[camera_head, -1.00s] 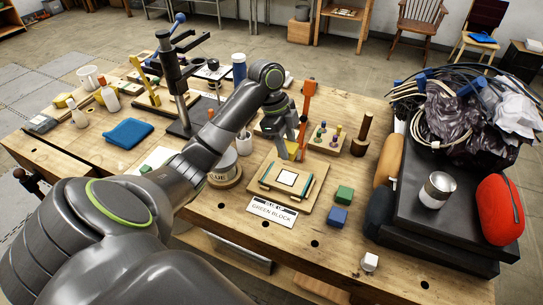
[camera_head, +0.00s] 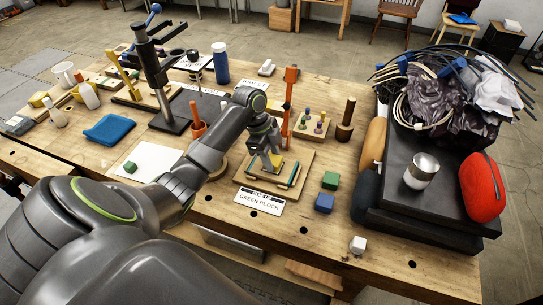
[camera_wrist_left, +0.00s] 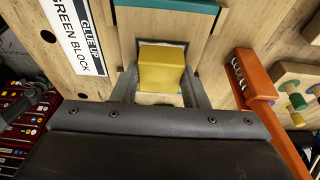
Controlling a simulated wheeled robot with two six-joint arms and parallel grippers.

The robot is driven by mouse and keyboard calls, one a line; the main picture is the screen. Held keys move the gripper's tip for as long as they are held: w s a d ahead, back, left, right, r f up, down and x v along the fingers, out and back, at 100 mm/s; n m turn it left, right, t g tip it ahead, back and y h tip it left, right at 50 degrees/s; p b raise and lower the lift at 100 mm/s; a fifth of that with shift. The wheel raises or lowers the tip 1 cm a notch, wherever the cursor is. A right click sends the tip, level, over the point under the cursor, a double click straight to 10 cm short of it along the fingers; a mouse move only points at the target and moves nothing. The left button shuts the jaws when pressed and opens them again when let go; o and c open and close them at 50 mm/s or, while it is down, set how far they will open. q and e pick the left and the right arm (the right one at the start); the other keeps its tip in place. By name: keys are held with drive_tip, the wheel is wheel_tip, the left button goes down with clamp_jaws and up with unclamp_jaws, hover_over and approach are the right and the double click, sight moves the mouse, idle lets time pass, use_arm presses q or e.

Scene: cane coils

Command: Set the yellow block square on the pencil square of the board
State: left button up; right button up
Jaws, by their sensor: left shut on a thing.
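The yellow block (camera_wrist_left: 161,68) is between the fingers of my left gripper (camera_wrist_left: 160,92) in the left wrist view. The gripper is shut on it. The wooden board (camera_head: 245,173) lies on the bench, with green strips along its sides. In the head view my left gripper (camera_head: 265,163) is over the board, and its fingers mostly hide the pencil square. In the wrist view the block covers much of the square, with pale edges showing around it. I cannot tell whether the block touches the board. My right gripper is not in view.
A card (camera_head: 259,200) reading "GLUE UP GREEN BLOCK" lies at the board's front edge. A green block (camera_head: 330,180) and a blue block (camera_head: 324,202) stand to the right. An orange upright tool (camera_head: 288,103) and a peg board (camera_head: 312,127) stand close behind. A black case (camera_head: 440,205) is at right.

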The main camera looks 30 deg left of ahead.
use_arm(q)
drive_tip(key=o, duration=1)
drive_tip(key=shift+f, duration=0.1)
drive_tip(key=shift+c, duration=0.2)
drive_tip(key=shift+r, duration=0.25)
drive_tip(key=b+v, duration=0.1)
drive_tip(key=v, duration=1.1)
drive_tip(key=shift+f, duration=0.1)
